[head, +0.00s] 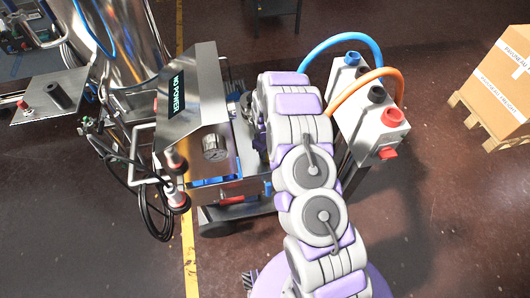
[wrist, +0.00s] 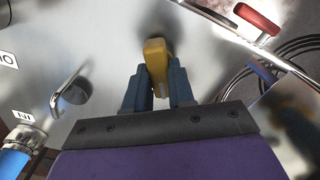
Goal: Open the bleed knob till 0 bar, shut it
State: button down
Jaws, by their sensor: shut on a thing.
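In the wrist view, my gripper (wrist: 156,90) has its two dark fingers on either side of a yellow knob (wrist: 155,55) on a pale metal face. The gripper is shut on this knob, whose top shows beyond the fingertips. I cannot read a label that marks it as the bleed knob. In the head view, my arm reaches to the right side of a steel machine (head: 205,85), and the gripper's end is hidden there. A round dial-like part (head: 213,148) is on the machine's front; no pressure reading is legible.
In the wrist view, a red lever (wrist: 258,19), a metal lever (wrist: 68,92) and a blue hose (wrist: 14,163) are close by. In the head view, a grey box (head: 370,120) with blue and orange hoses stands right of my arm. A carton (head: 503,80) sits on a pallet far right.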

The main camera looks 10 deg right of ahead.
jog(key=shift+s+f+n, duration=0.15)
jog(key=shift+s+n, duration=0.1)
jog(key=shift+n, duration=0.85)
jog(key=c, duration=1)
grip_release()
jog(key=shift+d, duration=0.1)
jog(key=shift+o, duration=0.2)
jog(key=shift+w, duration=0.1)
jog(key=shift+r, duration=0.25)
jog(key=shift+w+r, duration=0.1)
jog(key=shift+r, duration=0.15)
notch_tip(320, 180, up, 16)
jog(key=p, duration=0.3)
jog(key=shift+r, duration=0.25)
